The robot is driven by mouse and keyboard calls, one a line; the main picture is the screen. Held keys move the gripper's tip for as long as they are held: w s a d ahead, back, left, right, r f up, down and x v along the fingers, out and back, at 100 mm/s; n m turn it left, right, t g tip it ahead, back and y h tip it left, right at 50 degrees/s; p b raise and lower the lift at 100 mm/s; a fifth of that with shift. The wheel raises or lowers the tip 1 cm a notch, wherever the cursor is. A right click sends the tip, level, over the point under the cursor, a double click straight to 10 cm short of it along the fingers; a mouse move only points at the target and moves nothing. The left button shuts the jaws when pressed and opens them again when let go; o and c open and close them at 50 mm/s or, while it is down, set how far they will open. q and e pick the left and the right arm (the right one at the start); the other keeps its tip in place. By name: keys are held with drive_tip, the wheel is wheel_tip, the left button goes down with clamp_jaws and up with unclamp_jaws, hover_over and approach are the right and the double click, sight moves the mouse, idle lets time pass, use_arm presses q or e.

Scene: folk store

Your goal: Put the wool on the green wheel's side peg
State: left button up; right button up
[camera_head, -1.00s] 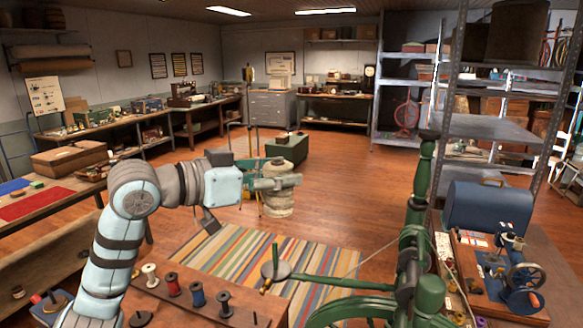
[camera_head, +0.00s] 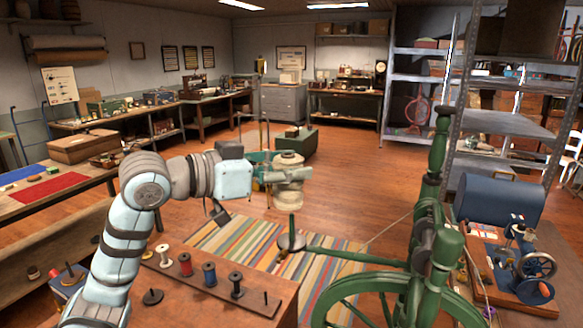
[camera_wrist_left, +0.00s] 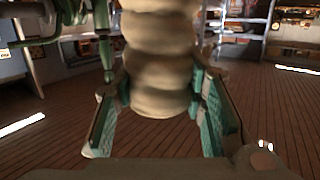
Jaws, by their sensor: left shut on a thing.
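The wool (camera_head: 289,198) is a cream, ridged, upright bundle. My left gripper (camera_head: 286,176) is shut on its middle, and the wool also fills the centre of the left wrist view (camera_wrist_left: 158,65) between the two teal-padded fingers. The green wheel (camera_head: 345,300) stands at the lower right of the head view, cut off by the bottom edge. Its side peg (camera_head: 292,226) is a dark upright pin on a round disc at the end of a green arm. In the head view the wool's lower end shows just above the peg tip; their distance in depth is unclear. My right gripper is out of view.
A wooden board with thread spools (camera_head: 209,273) lies on the bench at the lower left. The wheel's tall green post (camera_head: 438,150) rises to the right. A blue case (camera_head: 497,200) and small sewing machine (camera_head: 525,265) stand farther right. A striped rug (camera_head: 225,236) covers the floor beyond.

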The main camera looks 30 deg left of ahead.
sight(292, 206)
use_arm(q)
drive_tip(key=shift+w+f, duration=0.1)
drive_tip(key=shift+w, duration=0.2)
drive_tip(key=shift+w+d+f+p, duration=0.1)
drive_tip(key=shift+w+p, duration=0.2)
drive_tip(key=shift+p, duration=0.2)
drive_tip(key=shift+f, duration=0.15)
drive_tip(key=shift+f+b, duration=2.6)
drive_tip(key=shift+f, duration=1)
drive_tip(key=o, duration=1)
